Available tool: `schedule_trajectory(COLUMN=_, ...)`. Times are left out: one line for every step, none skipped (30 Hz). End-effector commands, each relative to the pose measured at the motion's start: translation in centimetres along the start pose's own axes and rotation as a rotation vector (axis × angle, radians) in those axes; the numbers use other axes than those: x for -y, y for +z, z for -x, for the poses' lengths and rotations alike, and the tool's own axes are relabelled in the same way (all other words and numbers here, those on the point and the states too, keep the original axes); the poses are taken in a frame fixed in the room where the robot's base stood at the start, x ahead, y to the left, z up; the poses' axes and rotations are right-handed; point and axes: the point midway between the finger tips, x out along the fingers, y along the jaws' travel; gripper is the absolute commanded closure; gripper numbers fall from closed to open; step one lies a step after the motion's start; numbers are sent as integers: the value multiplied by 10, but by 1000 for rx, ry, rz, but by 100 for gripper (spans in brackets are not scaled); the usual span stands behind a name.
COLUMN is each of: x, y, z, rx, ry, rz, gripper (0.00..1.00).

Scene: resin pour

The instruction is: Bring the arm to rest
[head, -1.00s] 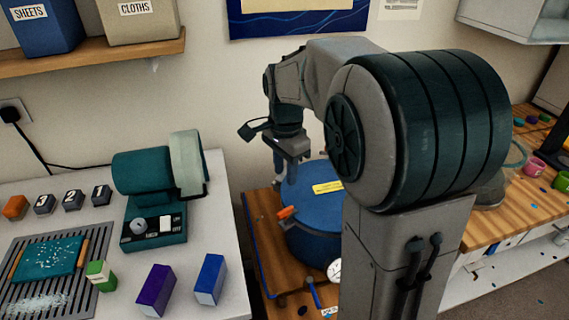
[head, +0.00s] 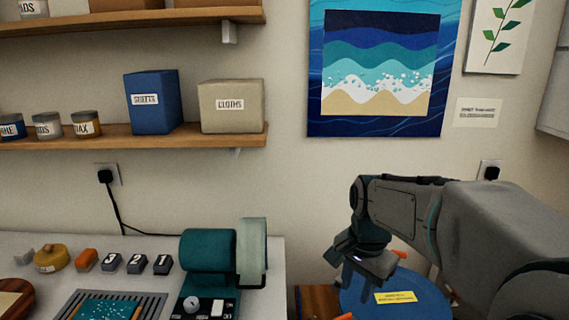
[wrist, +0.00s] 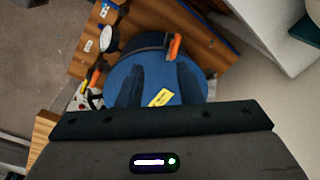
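My gripper (head: 361,280) hangs at the end of my arm, pointing down above the left part of a round blue pot lid (head: 412,308). In the wrist view my gripper's two dark fingers (wrist: 159,88) stand apart over the blue lid (wrist: 152,68), with nothing held between them. A yellow label (wrist: 162,97) on the lid shows between the fingers. Whether the fingertips touch the lid cannot be told, but they seem above it.
A wooden stand (wrist: 205,38) bears the pot, with orange clamps (wrist: 174,46) and a gauge (wrist: 109,38) at its rim. A teal machine (head: 208,265) stands on the white table at left. Shelves hold a blue box (head: 152,103) and a beige box (head: 231,106).

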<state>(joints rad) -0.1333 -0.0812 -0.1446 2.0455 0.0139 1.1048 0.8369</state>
Motion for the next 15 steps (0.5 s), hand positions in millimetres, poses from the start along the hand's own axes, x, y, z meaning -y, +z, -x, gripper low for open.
schedule_trajectory(x=-12, y=10, z=1, rx=-12, ry=-18, rz=78, gripper=67)
schedule_trajectory(x=-18, y=15, z=1, rx=-19, ry=-26, rz=130, gripper=67)
schedule_trajectory(x=-26, y=22, z=0, rx=-31, ry=-37, rz=197, gripper=67)
schedule_trajectory(x=-32, y=28, z=0, rx=-40, ry=-42, rz=249, gripper=67)
schedule_trajectory(x=-38, y=33, z=-2, rx=-50, ry=-48, rz=300, gripper=67)
schedule_trajectory(x=-46, y=40, z=-3, rx=-64, ry=-55, rz=368, gripper=67)
schedule_trajectory(x=-52, y=45, z=-5, rx=-75, ry=-59, rz=419, gripper=67)
schedule_trajectory(x=-57, y=50, z=-6, rx=-86, ry=-62, rz=468, gripper=67)
schedule_trajectory(x=-64, y=56, z=-9, rx=-101, ry=-65, rz=530, gripper=67)
schedule_trajectory(x=-69, y=61, z=-11, rx=-113, ry=-66, rz=574, gripper=67)
schedule_trajectory(x=-74, y=65, z=-13, rx=-123, ry=-66, rz=616, gripper=67)
schedule_trajectory(x=-79, y=70, z=-15, rx=-136, ry=-66, rz=667, gripper=67)
schedule_trajectory(x=-83, y=73, z=-17, rx=-145, ry=-65, rz=700, gripper=67)
schedule_trajectory(x=-86, y=76, z=-19, rx=-152, ry=-64, rz=730, gripper=67)
schedule_trajectory(x=-90, y=79, z=-21, rx=-162, ry=-62, rz=765, gripper=67)
